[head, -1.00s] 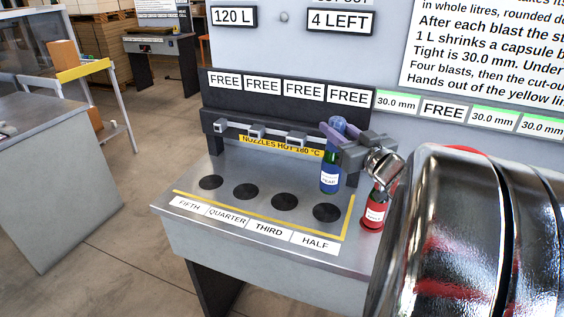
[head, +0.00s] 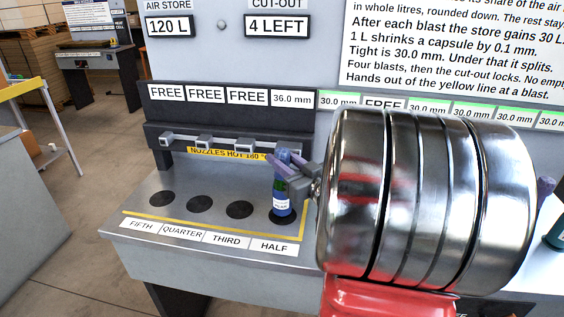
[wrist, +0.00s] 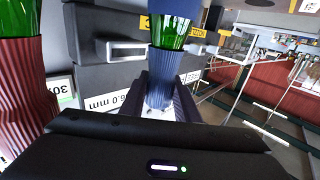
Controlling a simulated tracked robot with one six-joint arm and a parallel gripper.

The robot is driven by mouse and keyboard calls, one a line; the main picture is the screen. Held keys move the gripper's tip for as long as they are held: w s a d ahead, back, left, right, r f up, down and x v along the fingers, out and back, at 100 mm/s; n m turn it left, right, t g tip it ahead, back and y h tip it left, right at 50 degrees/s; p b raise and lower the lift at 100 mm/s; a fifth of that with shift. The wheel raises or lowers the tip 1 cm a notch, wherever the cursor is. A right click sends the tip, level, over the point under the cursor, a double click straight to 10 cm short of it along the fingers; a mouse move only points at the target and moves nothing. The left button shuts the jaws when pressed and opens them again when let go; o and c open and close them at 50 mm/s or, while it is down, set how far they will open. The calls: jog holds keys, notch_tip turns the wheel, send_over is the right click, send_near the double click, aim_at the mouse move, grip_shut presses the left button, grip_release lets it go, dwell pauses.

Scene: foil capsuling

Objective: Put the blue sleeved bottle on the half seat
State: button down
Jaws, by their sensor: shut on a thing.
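The blue sleeved bottle (head: 281,203) stands upright over the dark disc of the half seat (head: 293,217), behind the HALF label. Its base appears to meet the disc. My gripper (head: 287,173) is shut around its upper part, coming in from the right. In the wrist view the ribbed blue sleeve (wrist: 165,70) is between the two purple fingers, with green glass showing beyond it. My arm hides the area to the right of the bottle in the head view.
The fifth (head: 161,198), quarter (head: 199,204) and third (head: 239,210) seats are empty. A nozzle bar (head: 215,143) runs behind them. A red sleeved bottle (wrist: 22,80) stands close by at the left in the wrist view. The panel shows 36.0 mm (head: 291,98) above the half seat.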

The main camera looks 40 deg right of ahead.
jog(key=shift+f, duration=0.35)
jog(key=c, duration=1.4)
grip_release()
jog(key=shift+f, duration=0.1)
jog(key=shift+o, duration=0.2)
